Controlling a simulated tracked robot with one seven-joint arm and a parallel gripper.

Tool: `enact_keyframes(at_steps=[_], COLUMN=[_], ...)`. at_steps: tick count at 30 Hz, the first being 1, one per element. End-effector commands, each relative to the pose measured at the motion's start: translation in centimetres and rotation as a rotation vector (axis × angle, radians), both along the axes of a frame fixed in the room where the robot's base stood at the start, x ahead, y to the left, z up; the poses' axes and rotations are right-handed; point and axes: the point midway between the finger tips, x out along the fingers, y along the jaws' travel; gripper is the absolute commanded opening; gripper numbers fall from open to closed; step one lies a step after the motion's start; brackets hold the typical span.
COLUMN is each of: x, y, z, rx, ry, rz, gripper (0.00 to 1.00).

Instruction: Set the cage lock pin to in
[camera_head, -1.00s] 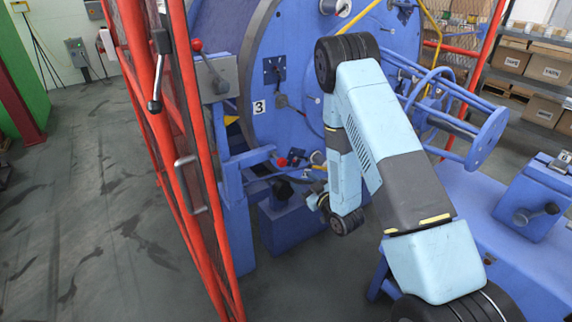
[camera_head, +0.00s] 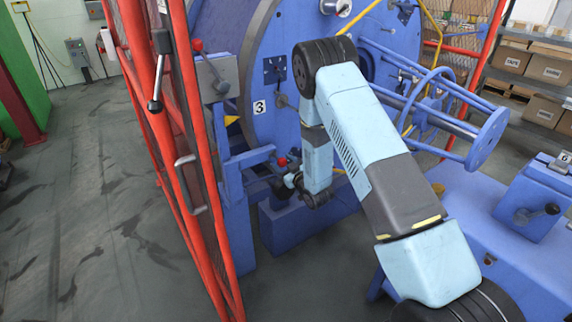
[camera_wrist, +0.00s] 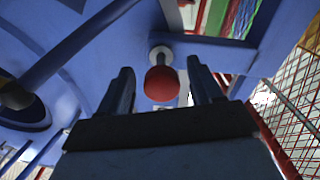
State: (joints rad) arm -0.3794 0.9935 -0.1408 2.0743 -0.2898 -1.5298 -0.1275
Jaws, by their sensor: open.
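A red ball knob (camera_wrist: 162,83) on a short metal stem, likely the cage lock pin, projects from a blue panel in the wrist view. It sits between the two open fingers of my gripper (camera_wrist: 163,85) as seen from the wrist, with a gap on each side. I cannot tell how deep between the fingers it is. In the head view a red knob (camera_head: 282,161) shows low on the blue machine, just beside my gripper (camera_head: 284,183), whose fingers are too small and partly hidden to make out there.
The red mesh guard door (camera_head: 190,190) stands open left of my arm. Another red-tipped lever (camera_head: 197,46) is on a grey box above. A blue bracket (camera_head: 245,160) juts out left of my gripper. A blue spool frame (camera_head: 487,138) is at right. The floor at left is clear.

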Motion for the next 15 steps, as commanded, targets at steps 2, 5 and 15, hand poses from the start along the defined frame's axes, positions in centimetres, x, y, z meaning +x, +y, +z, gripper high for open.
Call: enact_keyframes(at_steps=[2,5,15], x=[0.28,0.44,0.45], y=[0.22,0.33,0.31], z=[-0.02,-0.02,-0.01], rx=[0.0,0.001,0.001], ry=[0.0,0.001,0.001], rz=[0.001,0.0,0.0], gripper=[0.65,0.65,0.53])
